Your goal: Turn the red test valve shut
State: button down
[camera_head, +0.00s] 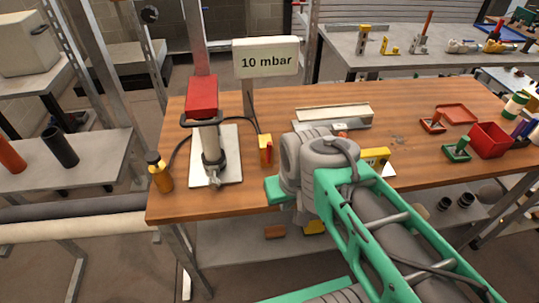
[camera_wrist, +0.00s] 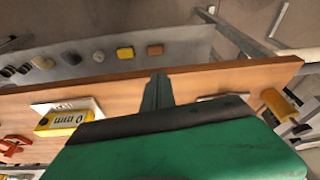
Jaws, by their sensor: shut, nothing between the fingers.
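A small yellow block with a red upright part (camera_head: 268,149) stands on the wooden bench, right of a grey cylinder stand topped by a red block (camera_head: 202,97). I cannot tell for certain which red part is the test valve, or how far it is turned. My gripper (camera_wrist: 158,84) is shut and empty in the wrist view, its fingers over the bench near the front edge. In the head view my arm hides the fingers. No red valve handle shows at the fingertips.
A "10 mbar" sign (camera_head: 266,58) stands behind. A yellow bottle (camera_head: 161,178) is at the bench's left corner. A yellow "0 mm" block (camera_wrist: 62,122) on a white plate sits beside my gripper. A red bin (camera_head: 490,141) and red and green tools are at the right.

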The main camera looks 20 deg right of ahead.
aim_at(268, 144)
jog(key=u, duration=0.8)
jog(key=i, duration=0.4)
jog(key=u, duration=0.15)
